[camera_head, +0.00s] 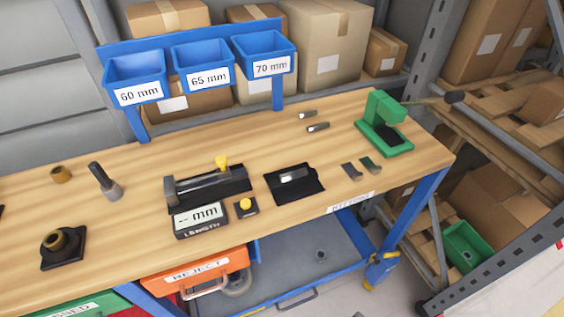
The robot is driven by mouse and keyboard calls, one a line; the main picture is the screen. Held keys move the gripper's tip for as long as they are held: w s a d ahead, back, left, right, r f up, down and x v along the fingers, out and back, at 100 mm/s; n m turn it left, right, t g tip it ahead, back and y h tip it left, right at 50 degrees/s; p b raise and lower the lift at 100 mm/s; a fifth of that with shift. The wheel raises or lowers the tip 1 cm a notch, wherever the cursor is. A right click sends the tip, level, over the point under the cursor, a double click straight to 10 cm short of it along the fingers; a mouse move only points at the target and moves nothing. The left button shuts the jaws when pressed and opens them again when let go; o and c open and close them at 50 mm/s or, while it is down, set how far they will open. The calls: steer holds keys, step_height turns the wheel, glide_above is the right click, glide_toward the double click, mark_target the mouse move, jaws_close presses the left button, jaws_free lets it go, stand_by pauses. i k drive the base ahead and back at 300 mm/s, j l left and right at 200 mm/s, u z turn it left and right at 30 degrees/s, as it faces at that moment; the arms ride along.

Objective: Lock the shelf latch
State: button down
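I cannot pick out a shelf latch for certain. A blue fitting with yellow parts (381,267) sits low on the bench's right front leg; I cannot tell whether it is a latch or a caster. A blue-grey lower shelf (285,262) lies under the bench, with a dark handle (297,300) at its front edge. The grey steel rack (490,290) stands at the right, with no clear latch showing on it. My gripper is not in view.
The wooden bench (240,140) carries a length gauge (200,218), a black mat (294,184), a green press (384,125) and small metal parts. Blue bins (203,65) hang behind. An orange reject drawer (197,271) juts out below. Floor shows at lower right.

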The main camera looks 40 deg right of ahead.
mark_target(376, 262)
steer(key=k+l, duration=0.2)
steer(key=l, duration=0.15)
steer(key=k+l, duration=0.15)
steer(key=l, duration=0.15)
steer(key=k+l, duration=0.2)
steer(key=l, duration=0.15)
